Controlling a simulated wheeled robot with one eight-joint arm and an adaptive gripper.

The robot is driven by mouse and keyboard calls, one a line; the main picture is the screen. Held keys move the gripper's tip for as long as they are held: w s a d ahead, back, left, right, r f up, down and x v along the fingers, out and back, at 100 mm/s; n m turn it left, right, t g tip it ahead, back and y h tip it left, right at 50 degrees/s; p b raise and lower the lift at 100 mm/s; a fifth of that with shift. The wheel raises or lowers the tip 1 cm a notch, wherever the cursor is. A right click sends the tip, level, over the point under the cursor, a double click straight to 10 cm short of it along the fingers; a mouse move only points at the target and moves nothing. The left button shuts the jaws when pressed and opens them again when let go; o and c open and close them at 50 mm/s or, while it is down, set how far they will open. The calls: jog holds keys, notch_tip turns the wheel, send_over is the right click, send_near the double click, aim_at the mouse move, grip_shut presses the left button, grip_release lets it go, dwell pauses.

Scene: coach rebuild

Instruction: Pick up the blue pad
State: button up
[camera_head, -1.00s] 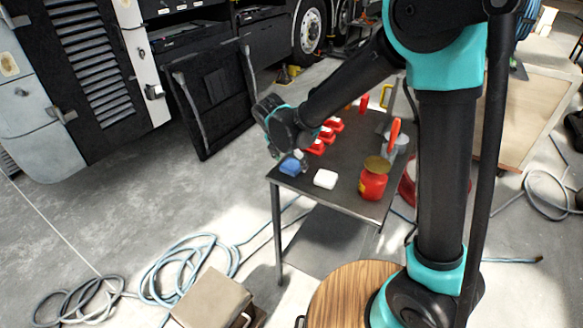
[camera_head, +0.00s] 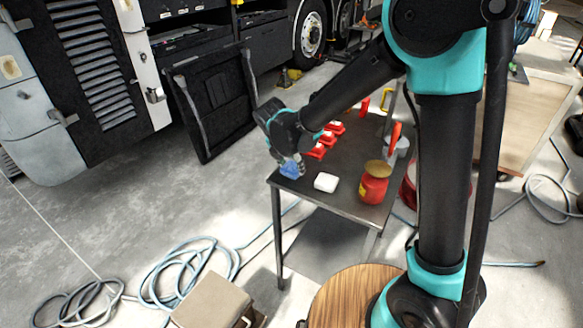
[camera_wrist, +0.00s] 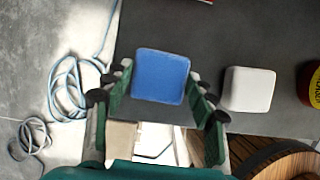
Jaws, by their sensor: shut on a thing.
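The blue pad (camera_head: 290,170) is at the near left corner of the dark table (camera_head: 345,190). In the wrist view the blue pad (camera_wrist: 161,77) lies between the two fingers of my gripper (camera_wrist: 160,95). My gripper (camera_head: 293,163) points down at the pad in the head view and is shut on it. The fingers partly hide the pad in the head view. I cannot tell whether the pad is clear of the tabletop.
A white pad (camera_head: 326,182) lies just right of the blue one. A red jar (camera_head: 374,187) with a tan lid stands farther right. Several red items (camera_head: 322,148) lie behind. Hoses (camera_head: 195,270) lie on the floor at left.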

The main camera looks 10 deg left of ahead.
aim_at(291, 167)
notch_tip(291, 167, up, 20)
jog(key=shift+f, duration=0.15)
dwell(0.3)
